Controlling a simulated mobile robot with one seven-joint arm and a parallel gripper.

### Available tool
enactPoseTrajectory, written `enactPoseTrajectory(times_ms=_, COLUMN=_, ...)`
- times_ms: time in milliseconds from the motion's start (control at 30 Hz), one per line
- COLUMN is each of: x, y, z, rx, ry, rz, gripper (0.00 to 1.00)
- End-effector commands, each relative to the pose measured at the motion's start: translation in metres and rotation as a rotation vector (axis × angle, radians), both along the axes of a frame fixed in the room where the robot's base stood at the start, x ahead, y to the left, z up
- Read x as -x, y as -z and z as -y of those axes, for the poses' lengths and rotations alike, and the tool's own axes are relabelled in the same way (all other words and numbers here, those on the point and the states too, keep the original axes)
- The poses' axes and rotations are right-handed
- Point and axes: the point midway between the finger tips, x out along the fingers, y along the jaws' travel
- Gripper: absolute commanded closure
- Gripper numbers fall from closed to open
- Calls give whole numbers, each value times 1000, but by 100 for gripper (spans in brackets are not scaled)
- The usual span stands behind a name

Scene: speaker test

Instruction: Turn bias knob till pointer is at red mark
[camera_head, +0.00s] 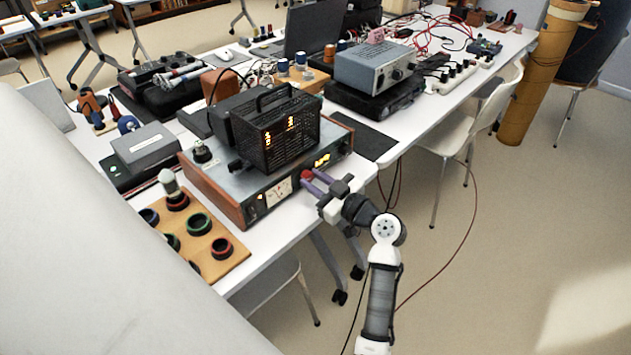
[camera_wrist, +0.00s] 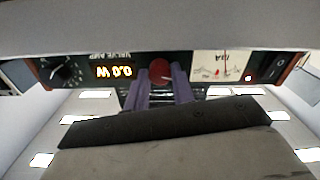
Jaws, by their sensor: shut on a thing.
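A valve amplifier (camera_head: 215,182) with wooden sides stands on the white table. Its red bias knob (camera_head: 306,174) is on the front panel, between the meter and the orange display (camera_head: 322,160). My gripper (camera_head: 312,181) has purple fingers on either side of this knob and is shut on it. In the wrist view, which shows the panel upside down, the red knob (camera_wrist: 159,70) sits between the fingertips. The white meter (camera_wrist: 210,66) beside it has red on its face. Pointer and red mark are too small to tell apart. The display (camera_wrist: 114,72) reads 0.0 W.
A black knob (camera_wrist: 68,74) and a switch (camera_wrist: 279,71) flank the panel. A black cage (camera_head: 275,130) with glowing tubes sits on the amplifier. A wooden board (camera_head: 228,262) with coloured rings lies to the left. A chair (camera_head: 452,134) stands at the right.

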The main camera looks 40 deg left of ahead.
Motion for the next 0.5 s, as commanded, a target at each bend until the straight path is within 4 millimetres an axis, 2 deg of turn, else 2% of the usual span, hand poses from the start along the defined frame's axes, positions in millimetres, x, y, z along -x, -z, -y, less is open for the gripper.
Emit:
enactPoseTrajectory(times_ms=267, x=0, y=1, z=0, rx=-11, ry=0, rz=-145, gripper=98)
enactPoseTrajectory(times_ms=500, x=0, y=0, z=0, rx=-27, ry=0, rz=-359, gripper=98)
